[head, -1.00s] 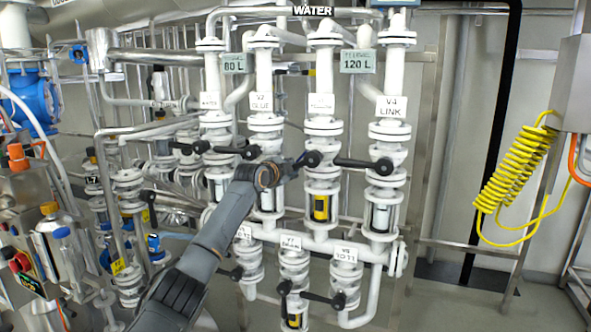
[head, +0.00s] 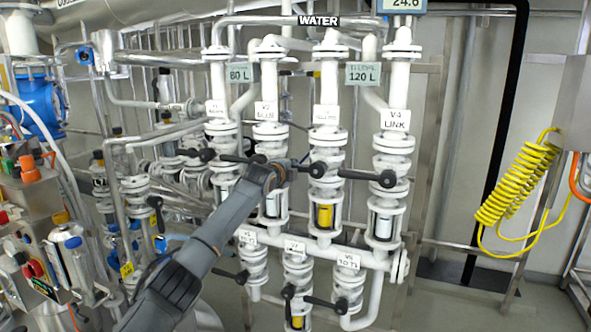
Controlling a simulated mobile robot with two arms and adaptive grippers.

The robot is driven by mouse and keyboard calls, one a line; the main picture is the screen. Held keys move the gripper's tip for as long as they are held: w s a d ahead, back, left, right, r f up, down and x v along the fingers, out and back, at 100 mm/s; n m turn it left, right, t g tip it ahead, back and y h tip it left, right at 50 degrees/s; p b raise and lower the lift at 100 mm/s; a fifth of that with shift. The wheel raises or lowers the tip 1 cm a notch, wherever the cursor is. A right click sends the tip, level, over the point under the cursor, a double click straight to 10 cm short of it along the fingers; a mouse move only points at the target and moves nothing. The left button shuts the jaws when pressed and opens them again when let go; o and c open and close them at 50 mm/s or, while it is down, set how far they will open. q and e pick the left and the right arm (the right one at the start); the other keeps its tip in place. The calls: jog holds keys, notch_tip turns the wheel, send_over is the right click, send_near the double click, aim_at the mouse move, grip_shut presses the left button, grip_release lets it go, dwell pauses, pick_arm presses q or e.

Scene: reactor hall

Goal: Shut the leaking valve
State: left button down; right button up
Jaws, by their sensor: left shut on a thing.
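A row of white upright pipes carries valves with black levers. The V4 LINK valve lever (head: 365,176) points left from its hub. The lever hub of the third valve from the left (head: 318,170) is black, and its label (head: 325,115) is too blurred to read. My left gripper (head: 297,166) is shut at the left of this hub, apparently on that valve's lever; the fingers and grip are too small to see clearly. The V2 valve lever (head: 240,158) is just left of my gripper. I cannot see which valve leaks. My right gripper is not in view.
Lower valves with levers (head: 325,303) sit below the row. Plates read 80 L (head: 239,73) and 120 L (head: 362,74). A display (head: 405,5) reads 24.6. A yellow coiled hose (head: 518,180) hangs at right. A cluttered control panel (head: 45,215) stands at left.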

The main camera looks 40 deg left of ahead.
pick_arm(q)
jog(key=shift+a+r, duration=0.1)
jog(key=shift+r, duration=0.55)
jog(key=shift+f, duration=0.25)
jog(key=c, duration=1.7)
grip_release()
jog(key=o, duration=0.4)
jog(key=shift+s+r, duration=0.1)
jog(key=shift+s, duration=0.15)
jog(key=shift+o, duration=0.5)
jog(key=shift+s+d+r, duration=0.15)
jog(key=shift+s+d, duration=0.05)
jog(key=shift+s, duration=0.15)
jog(key=shift+w+f, duration=0.2)
jog(key=shift+f, duration=0.05)
jog(key=v, duration=1.2)
jog(key=shift+s, duration=0.15)
jog(key=shift+r, duration=0.15)
